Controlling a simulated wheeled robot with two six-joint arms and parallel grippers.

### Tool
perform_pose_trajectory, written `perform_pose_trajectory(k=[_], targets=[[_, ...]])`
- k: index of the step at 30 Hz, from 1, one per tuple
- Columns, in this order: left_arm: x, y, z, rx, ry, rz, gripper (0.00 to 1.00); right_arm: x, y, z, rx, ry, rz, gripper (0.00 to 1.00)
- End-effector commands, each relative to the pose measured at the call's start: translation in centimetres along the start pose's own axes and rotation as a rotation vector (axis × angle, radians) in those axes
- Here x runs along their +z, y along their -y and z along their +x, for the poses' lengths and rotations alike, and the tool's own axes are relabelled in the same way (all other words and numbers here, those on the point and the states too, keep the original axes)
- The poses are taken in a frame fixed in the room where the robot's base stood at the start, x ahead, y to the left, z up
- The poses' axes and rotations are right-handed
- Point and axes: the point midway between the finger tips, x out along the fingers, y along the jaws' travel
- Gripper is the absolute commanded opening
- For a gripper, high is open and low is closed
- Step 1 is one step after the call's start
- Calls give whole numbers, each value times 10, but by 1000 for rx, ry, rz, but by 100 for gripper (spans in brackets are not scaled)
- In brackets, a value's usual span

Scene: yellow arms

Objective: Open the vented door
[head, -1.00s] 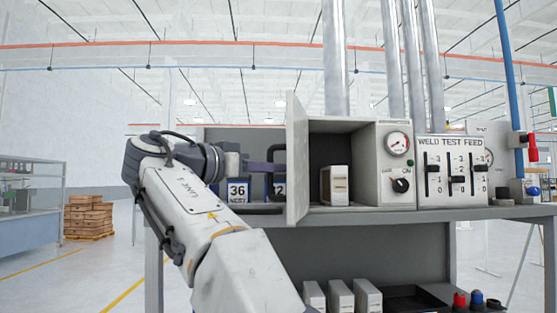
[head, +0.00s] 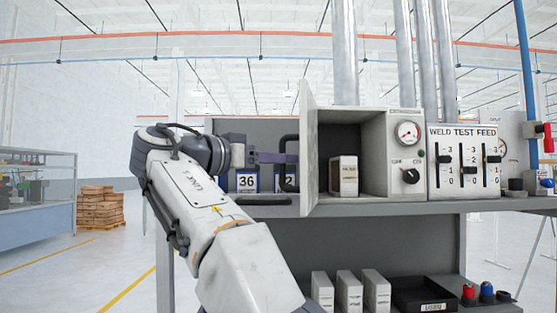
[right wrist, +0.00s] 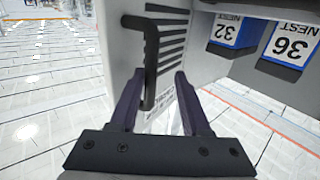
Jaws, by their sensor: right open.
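The vented door (head: 309,150) of the grey cabinet stands wide open, swung out toward me and seen nearly edge-on in the head view. Its slotted face and black bar handle (right wrist: 151,60) show in the right wrist view; the handle also shows in the head view (head: 284,150). My right gripper (head: 290,158) is at the handle side of the door. In the right wrist view its two dark fingers (right wrist: 160,73) are apart, with the handle's lower end appearing between them, nearer the left finger. Contact cannot be told. My left gripper is not in view.
Inside the cabinet (head: 377,155) stands a small beige box (head: 344,176). Blue-white number cards (head: 247,182) stand behind my arm. A slider panel (head: 466,165) is to the right. The shelf below holds white boxes (head: 348,292) and a black tray (head: 424,294). Open floor lies left.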

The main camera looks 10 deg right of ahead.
Motion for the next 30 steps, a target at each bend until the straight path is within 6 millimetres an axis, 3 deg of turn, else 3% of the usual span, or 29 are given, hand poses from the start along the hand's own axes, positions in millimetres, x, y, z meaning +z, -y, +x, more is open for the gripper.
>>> perform_pose_trajectory(k=[5,12,18,30], targets=[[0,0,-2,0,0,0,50,0,1,-19,-4,-1,0,47],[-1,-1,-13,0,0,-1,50,-3,1,-68,-5,-1,-1,47],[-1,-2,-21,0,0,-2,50,-2,0,-96,-3,0,0,47],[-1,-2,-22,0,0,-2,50,0,0,-105,-1,0,0,47]])
